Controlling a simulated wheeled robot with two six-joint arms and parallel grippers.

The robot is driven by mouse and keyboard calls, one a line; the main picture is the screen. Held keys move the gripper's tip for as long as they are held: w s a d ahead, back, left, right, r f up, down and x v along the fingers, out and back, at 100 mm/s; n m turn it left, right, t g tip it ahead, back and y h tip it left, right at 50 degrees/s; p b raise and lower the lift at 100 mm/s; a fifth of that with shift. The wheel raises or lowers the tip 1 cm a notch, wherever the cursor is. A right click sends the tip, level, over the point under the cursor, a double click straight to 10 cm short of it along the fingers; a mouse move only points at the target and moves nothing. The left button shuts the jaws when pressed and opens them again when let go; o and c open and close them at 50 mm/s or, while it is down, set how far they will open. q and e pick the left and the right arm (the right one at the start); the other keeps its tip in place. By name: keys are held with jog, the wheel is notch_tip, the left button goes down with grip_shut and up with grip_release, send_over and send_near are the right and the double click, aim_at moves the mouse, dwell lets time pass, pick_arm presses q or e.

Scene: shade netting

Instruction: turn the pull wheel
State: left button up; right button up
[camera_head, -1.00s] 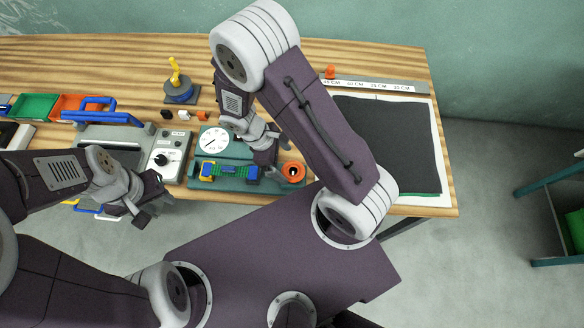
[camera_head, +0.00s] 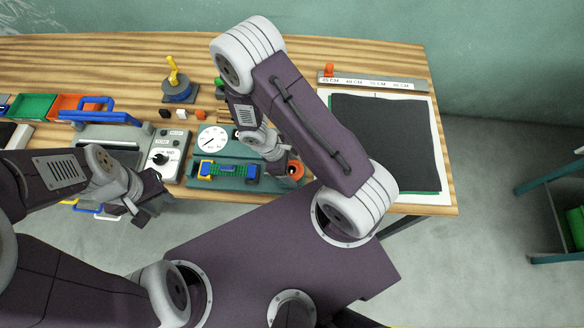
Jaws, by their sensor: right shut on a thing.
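The pull wheel, an orange ring (camera_head: 298,170), sits at the right end of the teal fixture (camera_head: 268,185) on the wooden bench. My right gripper (camera_head: 283,166) comes down over it from the upper left and is shut on it, hiding the wheel's left part. The round white dial (camera_head: 211,139) with a dark needle is at the fixture's back left. A green and blue clamp strip (camera_head: 228,170) with a yellow end lies along the fixture. My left gripper (camera_head: 143,205) hangs off the bench's front edge, apart from everything; its jaw opening is unclear.
A grey control box with a knob (camera_head: 167,158) and a blue-handled press (camera_head: 100,115) stand left of the fixture. Dark netting (camera_head: 390,140) lies on a white board at the right, below a ruler (camera_head: 375,84). A yellow-levered device (camera_head: 178,88) stands behind.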

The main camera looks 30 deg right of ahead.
jog(key=shift+r+m+p, duration=0.1)
jog(key=shift+m+p, duration=0.4)
jog(key=shift+m, duration=0.4)
jog(key=m+g+y, duration=0.1)
jog(key=m, duration=0.1)
jog(key=shift+m+p, duration=0.4)
jog(key=m+y, duration=0.1)
jog(key=m, duration=0.1)
jog(key=m+g+y, duration=0.1)
jog(key=m, duration=0.2)
jog(key=shift+w, duration=0.1)
jog(key=m+y, duration=0.2)
jog(key=m, duration=0.3)
jog(key=shift+m, duration=0.4)
jog(key=shift+m+t+y+b, duration=0.3)
jog(key=shift+m+y+b, duration=0.2)
jog(key=shift+m, duration=0.75)
jog(key=shift+m+t+y+b, duration=0.3)
jog(key=shift+m+y+b, duration=0.2)
jog(key=shift+m, duration=0.75)
jog(key=o, duration=1.4)
jog(key=shift+c, duration=0.2)
